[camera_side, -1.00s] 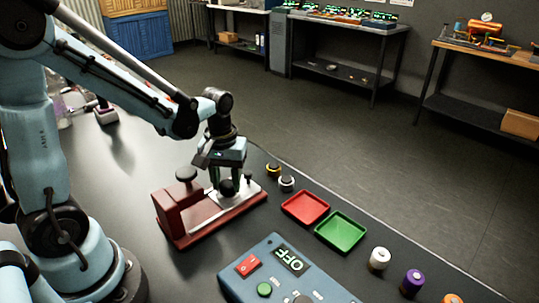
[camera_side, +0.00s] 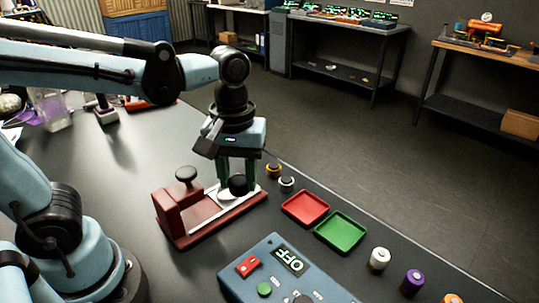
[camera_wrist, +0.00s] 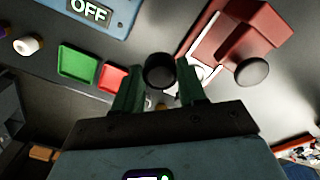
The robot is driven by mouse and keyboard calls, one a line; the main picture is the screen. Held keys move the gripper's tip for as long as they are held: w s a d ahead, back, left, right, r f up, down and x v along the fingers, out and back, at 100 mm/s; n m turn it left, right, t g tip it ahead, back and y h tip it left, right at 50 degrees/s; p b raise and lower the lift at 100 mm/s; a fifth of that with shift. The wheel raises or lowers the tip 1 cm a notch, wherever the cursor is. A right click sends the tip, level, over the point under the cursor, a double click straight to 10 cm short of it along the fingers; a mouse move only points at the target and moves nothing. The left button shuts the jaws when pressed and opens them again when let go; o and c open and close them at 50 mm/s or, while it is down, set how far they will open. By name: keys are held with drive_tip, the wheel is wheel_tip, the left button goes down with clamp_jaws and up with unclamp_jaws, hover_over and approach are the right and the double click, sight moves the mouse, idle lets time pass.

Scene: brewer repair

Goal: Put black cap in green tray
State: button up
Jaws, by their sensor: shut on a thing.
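The black cap (camera_side: 238,184) is a round dark knob between the green fingers of my gripper (camera_side: 237,180), over the silver plate of the red fixture (camera_side: 178,218). My gripper is shut on it. In the wrist view the cap (camera_wrist: 160,71) sits between the fingertips (camera_wrist: 160,85). Whether its underside clears the silver plate is hard to tell. The green tray (camera_side: 341,232) lies empty on the bench, to the right of the fixture and beyond the red tray. It also shows in the wrist view (camera_wrist: 78,65).
The red tray (camera_side: 305,208) lies empty between the fixture and the green tray. A blue control box (camera_side: 285,272) reading OFF stands in front. White, purple and orange cylinders line the right.

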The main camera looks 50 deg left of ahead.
drive_tip(key=w+d+f, duration=0.1)
drive_tip(key=w+d, duration=0.2)
drive_tip(key=d, duration=0.7)
drive_tip(key=w+d+f, duration=0.1)
drive_tip(key=w+d, duration=0.2)
drive_tip(key=d, duration=0.7)
hover_over(340, 234)
wheel_tip(340, 234, down, 7)
drive_tip(key=shift+s+d+r, duration=0.1)
drive_tip(key=shift+r, duration=0.1)
drive_tip(key=shift+f, duration=2.05)
drive_tip(key=shift+f, duration=0.1)
drive_tip(key=o, duration=0.9)
